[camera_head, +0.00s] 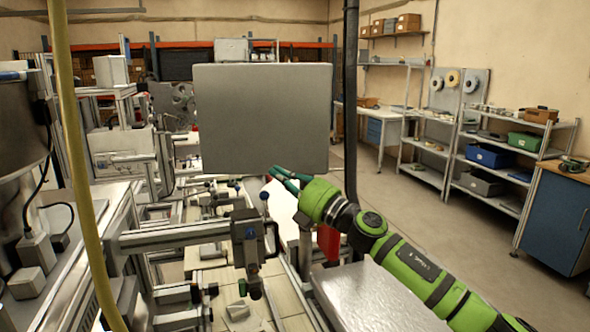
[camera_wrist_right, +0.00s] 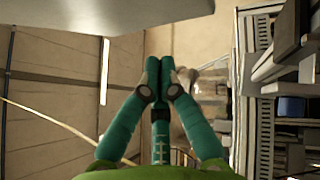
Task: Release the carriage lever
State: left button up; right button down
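My right gripper (camera_head: 271,174) reaches in from the lower right with teal fingers and a bright green wrist, just under the lower right corner of a large grey panel. In the right wrist view its fingertips (camera_wrist_right: 159,70) are together, with nothing visible between them. A lever with a blue ball knob (camera_head: 264,195) stands on a dark carriage block (camera_head: 246,240) on a metal rail, below and left of this gripper. The gripper is apart from it in the picture. I cannot tell whether this is the carriage lever. My left gripper is not in view.
The grey panel (camera_head: 262,118) blocks the view behind it. A yellow hose (camera_head: 75,150) hangs at the left and a dark pole (camera_head: 350,100) stands right of the panel. A pale metal surface (camera_head: 370,298) lies below my right arm. Floor (camera_head: 420,230) is open at the right, before shelves (camera_head: 500,165).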

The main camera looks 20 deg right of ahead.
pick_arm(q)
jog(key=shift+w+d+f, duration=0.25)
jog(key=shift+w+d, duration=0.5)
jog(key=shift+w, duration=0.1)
pick_arm(e)
jog(key=d, duration=0.1)
jog(key=s+d+r, duration=0.1)
jog(key=d+r, duration=0.1)
jog(key=shift+s+d, duration=0.25)
jog(key=shift+s, duration=0.1)
jog(key=shift+s, duration=0.1)
